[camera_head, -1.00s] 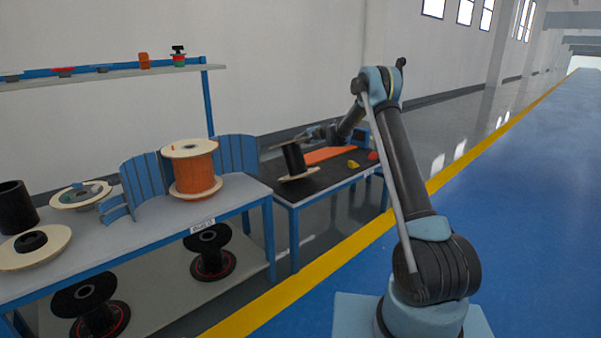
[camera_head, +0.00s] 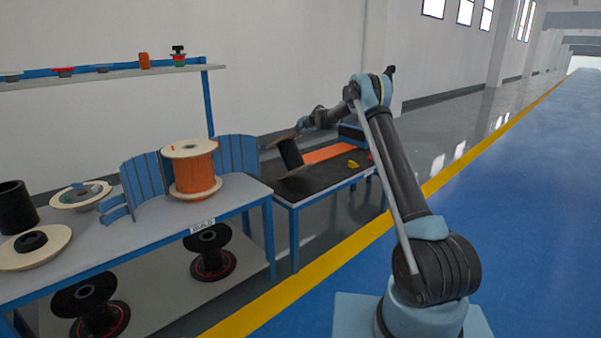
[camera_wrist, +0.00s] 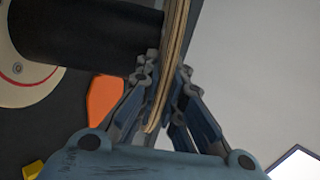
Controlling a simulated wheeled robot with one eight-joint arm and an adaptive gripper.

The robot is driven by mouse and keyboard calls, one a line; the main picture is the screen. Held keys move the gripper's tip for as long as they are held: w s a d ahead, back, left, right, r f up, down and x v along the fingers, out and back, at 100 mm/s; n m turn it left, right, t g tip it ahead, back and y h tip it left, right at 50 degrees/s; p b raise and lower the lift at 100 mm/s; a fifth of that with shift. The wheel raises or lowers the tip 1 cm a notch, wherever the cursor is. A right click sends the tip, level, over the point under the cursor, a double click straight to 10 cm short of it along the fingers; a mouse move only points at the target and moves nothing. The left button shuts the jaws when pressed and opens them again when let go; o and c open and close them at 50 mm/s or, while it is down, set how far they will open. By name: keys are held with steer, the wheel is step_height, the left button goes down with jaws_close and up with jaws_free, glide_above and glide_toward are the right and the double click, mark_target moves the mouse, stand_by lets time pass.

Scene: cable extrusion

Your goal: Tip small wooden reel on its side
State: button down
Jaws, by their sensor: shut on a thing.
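The small wooden reel, with a black winding (camera_head: 290,154) between two pale wooden flanges, is tilted over the dark mat of the right-hand table. My gripper (camera_head: 303,124) is at its upper flange. In the wrist view, my gripper (camera_wrist: 163,85) is shut on the edge of that wooden flange (camera_wrist: 174,40), one finger on each side. The black winding (camera_wrist: 90,35) runs left from it to the other flange (camera_wrist: 25,85), which has a red ring. Whether the lower flange touches the mat is hard to tell.
An orange strip (camera_head: 332,153) and a yellow piece (camera_head: 353,164) lie on the right-hand table (camera_head: 330,181) beside the reel. A larger orange reel (camera_head: 193,172) stands on the left table, with blue curved panels behind it. Blue floor on the right is clear.

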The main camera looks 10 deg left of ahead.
steer(key=shift+g+h, duration=0.6)
steer(key=shift+h, duration=0.3)
steer(key=shift+w+a+r, duration=0.2)
steer(key=shift+w+a, duration=0.65)
steer(key=shift+a, duration=0.2)
steer(key=shift+w+a+r, duration=0.2)
steer(key=shift+w+a, duration=0.6)
steer(key=shift+a, duration=0.25)
steer(key=shift+w, duration=0.15)
